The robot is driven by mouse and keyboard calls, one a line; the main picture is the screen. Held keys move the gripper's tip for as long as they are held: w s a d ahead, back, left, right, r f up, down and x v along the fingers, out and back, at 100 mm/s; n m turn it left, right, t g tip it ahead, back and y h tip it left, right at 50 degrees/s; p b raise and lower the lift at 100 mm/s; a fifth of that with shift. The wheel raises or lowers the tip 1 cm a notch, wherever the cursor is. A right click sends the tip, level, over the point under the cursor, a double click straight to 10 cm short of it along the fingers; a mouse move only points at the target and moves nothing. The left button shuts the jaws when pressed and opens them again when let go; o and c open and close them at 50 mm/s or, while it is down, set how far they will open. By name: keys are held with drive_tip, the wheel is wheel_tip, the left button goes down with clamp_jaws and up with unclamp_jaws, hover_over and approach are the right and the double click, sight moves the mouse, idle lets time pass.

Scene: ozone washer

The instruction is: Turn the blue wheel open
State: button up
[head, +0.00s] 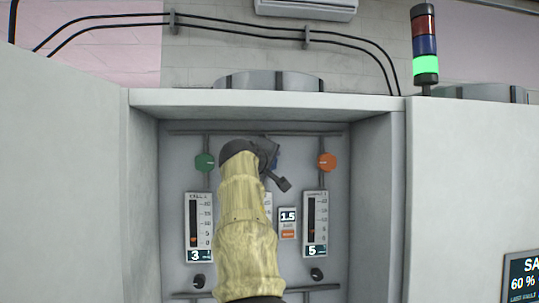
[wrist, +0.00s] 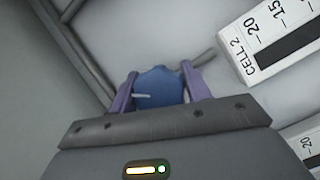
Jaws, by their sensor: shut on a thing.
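The blue wheel (wrist: 160,84) sits between the two purple fingers of my gripper (wrist: 158,78) in the wrist view. The fingers are shut on it from both sides. A pale line or pointer crosses the wheel's left part, and a thin grey pipe runs off to its upper right. My sleeved arm and my gripper (head: 268,158) cover the rest, in the upper middle of the recessed panel.
A green knob (head: 205,162) is left of my gripper and an orange knob (head: 327,162) is to the right. Gauges (head: 199,220) (head: 315,218) and a 1.5 display (head: 288,217) lie below. The recess walls (head: 378,200) close in both sides. A stack light (head: 425,65) glows green.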

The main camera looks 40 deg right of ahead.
drive_tip(key=shift+a+m+t+y+p, duration=0.15)
drive_tip(key=shift+m+y+p, duration=1.15)
drive_tip(key=shift+m, duration=0.75)
drive_tip(key=shift+m+t+y+p, duration=0.15)
drive_tip(key=shift+m+y+p, duration=1.1)
drive_tip(key=shift+m, duration=0.8)
drive_tip(key=shift+w, duration=0.1)
drive_tip(key=o, duration=0.9)
drive_tip(key=shift+f, duration=0.2)
drive_tip(key=shift+o, duration=0.2)
drive_tip(key=shift+a, duration=0.1)
